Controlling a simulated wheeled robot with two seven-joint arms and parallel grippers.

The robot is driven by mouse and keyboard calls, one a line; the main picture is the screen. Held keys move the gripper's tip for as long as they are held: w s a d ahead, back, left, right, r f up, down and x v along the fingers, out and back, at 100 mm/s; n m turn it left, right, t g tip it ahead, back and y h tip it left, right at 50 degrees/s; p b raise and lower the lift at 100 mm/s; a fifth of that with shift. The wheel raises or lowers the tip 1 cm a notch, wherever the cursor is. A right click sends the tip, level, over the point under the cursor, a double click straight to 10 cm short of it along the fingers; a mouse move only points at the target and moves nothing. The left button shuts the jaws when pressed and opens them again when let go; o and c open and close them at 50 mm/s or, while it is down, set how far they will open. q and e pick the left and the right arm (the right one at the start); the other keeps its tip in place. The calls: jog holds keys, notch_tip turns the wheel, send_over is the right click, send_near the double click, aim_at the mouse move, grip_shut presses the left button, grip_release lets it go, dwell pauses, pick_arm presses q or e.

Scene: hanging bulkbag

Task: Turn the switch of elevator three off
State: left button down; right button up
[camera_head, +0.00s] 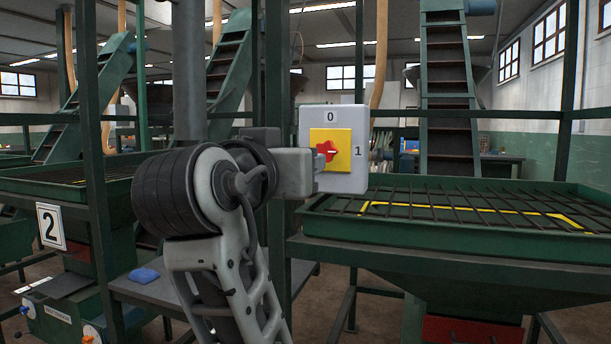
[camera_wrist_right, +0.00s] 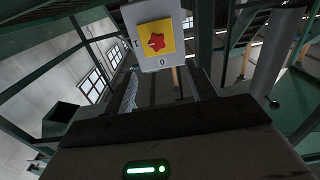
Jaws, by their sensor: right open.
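The switch box (camera_head: 346,117) is light grey with a yellow plate and a red knob (camera_head: 327,150). The label 0 is above the plate and 1 is to its right. The knob's white mark points right, towards 1. My right gripper (camera_head: 312,165) is in front of the box's lower left part, and its fingers are partly hidden there. The right wrist view shows the box upside down, with the red knob (camera_wrist_right: 157,43) beyond my gripper's two parted, empty fingers (camera_wrist_right: 162,75). No elevator number shows on this box. My left gripper is not in view.
A green post (camera_head: 277,70) stands left of the box. A green grated hopper (camera_head: 450,213) lies to the right, with an elevator (camera_head: 446,90) behind it. A sign reading 2 (camera_head: 51,226) is at the left. A blue cloth-like item (camera_head: 144,275) lies on a grey table.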

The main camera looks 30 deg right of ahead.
aim_at(325, 150)
jog(key=shift+m, duration=0.3)
jog(key=x, duration=1.5)
jog(key=shift+d+r, duration=0.25)
jog(key=shift+d, duration=0.25)
jog(key=c, duration=1)
